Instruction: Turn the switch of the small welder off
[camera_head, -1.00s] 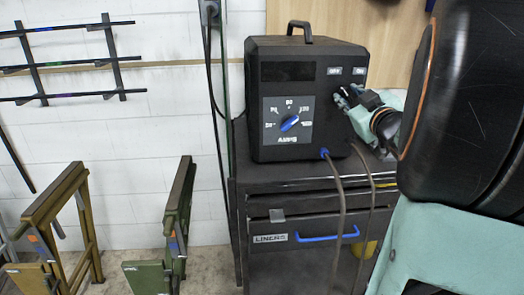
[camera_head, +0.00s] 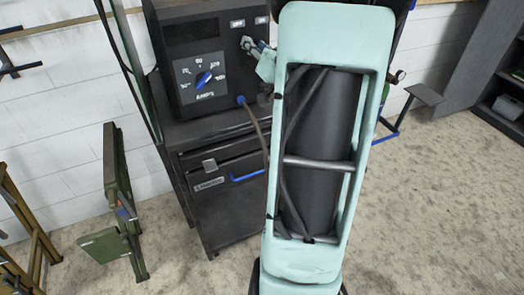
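The small welder (camera_head: 176,60) is a black box on a dark cabinet, at the upper left of the head view. Its front has a blue dial (camera_head: 204,80) and, at the upper right, small labels (camera_head: 238,23), one seeming to read OFF. My gripper (camera_head: 248,44) is at the welder's front just below these labels, close to or touching it. The switch itself is hidden or too small to make out there. The fingers are too small and partly covered by my arm to show whether they are open or shut.
The dark cabinet (camera_head: 215,210) has a blue handle (camera_head: 247,176) and stands under the welder. A cable (camera_head: 257,125) hangs from the welder's front. A green trestle (camera_head: 117,180) stands at the left. Open floor (camera_head: 440,210) lies at the right.

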